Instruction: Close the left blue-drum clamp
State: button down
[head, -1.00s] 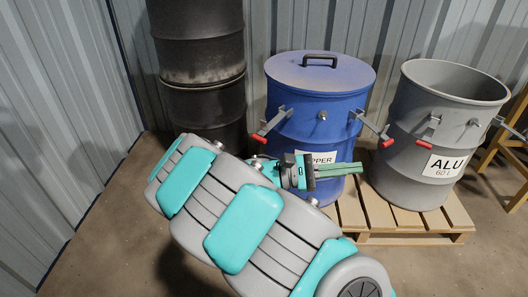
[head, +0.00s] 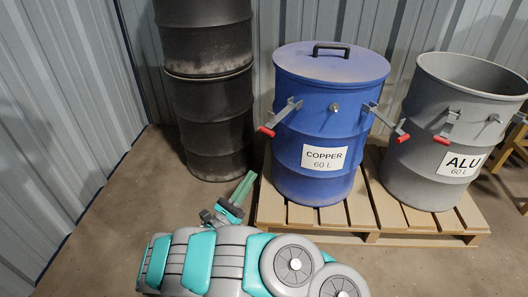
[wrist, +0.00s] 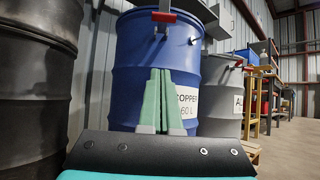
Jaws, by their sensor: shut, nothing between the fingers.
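The blue drum (head: 318,125) stands on a pallet with a blue lid (head: 331,62) on top and a label reading COPPER 60 L. Its left clamp (head: 281,116) hangs outward from the drum's upper left side, with a red-tipped handle; its right clamp (head: 387,121) also sticks out. My gripper (head: 245,184) is low, left of the drum and below the left clamp, apart from it. Its green fingers are together and empty. In the wrist view the fingers (wrist: 154,98) point up in front of the blue drum (wrist: 135,62), with the red handle (wrist: 163,17) above them.
Stacked dark drums (head: 212,95) stand at the left against the corrugated wall. The open grey ALU drum (head: 440,125) shares the wooden pallet (head: 290,213) at the right, with clamps sticking out.

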jog(key=w+d+r+b, duration=0.1)
jog(key=w+d+r, duration=0.3)
jog(key=r, duration=0.5)
jog(key=shift+w+r, duration=0.2)
jog(key=shift+w, duration=0.4)
jog(key=shift+r, duration=0.15)
jog(key=shift+s+a+r+g+y+p, duration=0.1)
jog(key=shift+s+r+g+y+p, duration=0.2)
jog(key=shift+p, duration=0.5)
